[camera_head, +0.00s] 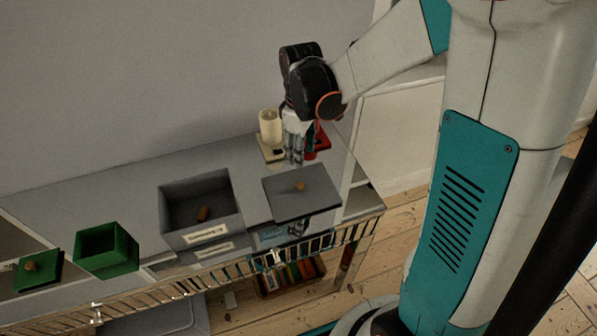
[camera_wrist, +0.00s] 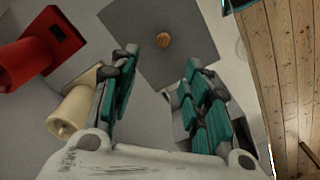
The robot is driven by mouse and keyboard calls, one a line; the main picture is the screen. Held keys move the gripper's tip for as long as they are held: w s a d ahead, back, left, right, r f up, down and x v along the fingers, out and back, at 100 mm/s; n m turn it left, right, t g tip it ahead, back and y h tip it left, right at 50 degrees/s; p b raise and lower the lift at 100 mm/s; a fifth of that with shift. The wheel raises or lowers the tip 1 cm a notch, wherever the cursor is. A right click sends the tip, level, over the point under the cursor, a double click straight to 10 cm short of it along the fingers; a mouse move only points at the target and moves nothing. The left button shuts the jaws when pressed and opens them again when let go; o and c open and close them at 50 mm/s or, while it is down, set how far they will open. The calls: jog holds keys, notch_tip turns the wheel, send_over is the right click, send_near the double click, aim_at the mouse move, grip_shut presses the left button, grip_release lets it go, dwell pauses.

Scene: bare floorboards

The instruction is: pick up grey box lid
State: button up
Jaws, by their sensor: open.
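The grey box lid (camera_head: 301,193) is a flat square plate with a small round brown knob (camera_head: 300,186). It lies on the grey cabinet top to the right of the open grey box (camera_head: 201,208). In the wrist view the lid (camera_wrist: 190,65) is ahead of my gripper, with its knob (camera_wrist: 163,40) showing in line with the gap between the fingers. My gripper (camera_wrist: 160,75) is open and empty. In the head view my gripper (camera_head: 296,158) is above the far side of the lid, fingers pointing down. I cannot tell its exact height.
A green box (camera_head: 106,250) and a green lid (camera_head: 38,270) are at the left. A rail (camera_head: 235,268) runs along the cabinet's front edge.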

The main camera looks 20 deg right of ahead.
jog(key=b, duration=0.2)
send_over(301, 184)
jog(key=f, duration=0.6)
jog(key=shift+w+f, duration=0.25)
jog(key=shift+w, duration=0.05)
jog(key=shift+s+f+b, duration=0.15)
jog(key=shift+f+b, duration=0.65)
jog(key=shift+f, duration=0.8)
jog(key=shift+s+f+b, duration=0.15)
jog(key=shift+f+b, duration=0.65)
jog(key=shift+f, duration=0.75)
jog(key=shift+c, duration=0.5)
grip_shut()
